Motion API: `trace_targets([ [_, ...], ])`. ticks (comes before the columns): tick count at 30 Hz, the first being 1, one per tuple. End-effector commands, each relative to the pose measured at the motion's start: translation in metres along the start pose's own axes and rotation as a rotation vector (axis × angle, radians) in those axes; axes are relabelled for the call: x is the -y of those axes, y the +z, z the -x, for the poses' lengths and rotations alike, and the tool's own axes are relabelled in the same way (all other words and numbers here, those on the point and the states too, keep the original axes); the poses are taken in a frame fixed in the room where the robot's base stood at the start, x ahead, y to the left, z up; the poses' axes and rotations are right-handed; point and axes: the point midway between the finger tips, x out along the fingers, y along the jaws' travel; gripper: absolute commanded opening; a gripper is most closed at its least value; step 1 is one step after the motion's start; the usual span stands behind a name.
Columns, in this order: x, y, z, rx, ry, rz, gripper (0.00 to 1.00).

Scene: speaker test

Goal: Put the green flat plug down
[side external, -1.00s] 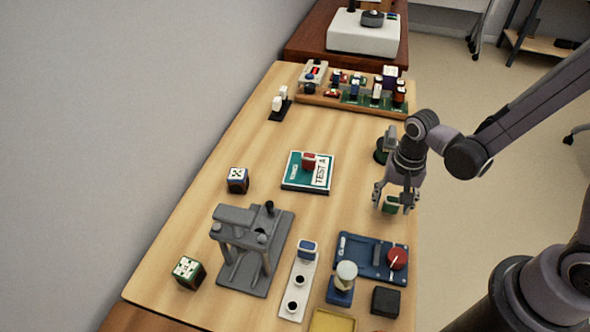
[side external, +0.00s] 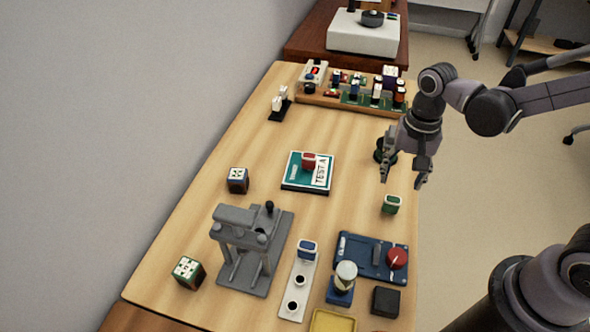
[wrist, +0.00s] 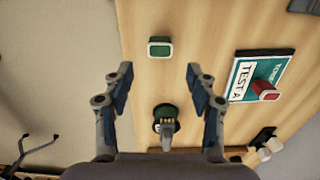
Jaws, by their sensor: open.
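The green flat plug (side external: 391,204) rests on the wooden table near its right edge. In the wrist view the plug (wrist: 160,48) shows beyond the fingertips, apart from them. My gripper (side external: 405,178) is open and empty, raised above the table and a little behind the plug. In the wrist view the gripper (wrist: 160,85) has its two fingers spread wide with nothing between their tips.
A dark green round object (side external: 381,152) stands close behind my gripper. The teal TEST A block (side external: 290,178) with a red plug (side external: 309,160) lies to the left. Bare table surrounds the green plug.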

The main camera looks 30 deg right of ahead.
Motion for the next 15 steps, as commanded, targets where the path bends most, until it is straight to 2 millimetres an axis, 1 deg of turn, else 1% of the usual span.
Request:
trace_targets([
  [3, 0.000, 0.000, 0.014, 0.000, 0.000, 0.000, 0.57],
  [6, 0.000, 0.000, 0.022, 0.000, 0.000, 0.000, 0.57],
  [12, -0.001, 0.000, 0.032, -0.004, -0.005, 0.007, 0.57],
  [15, -0.004, 0.000, 0.037, -0.027, -0.031, 0.050, 0.57],
])
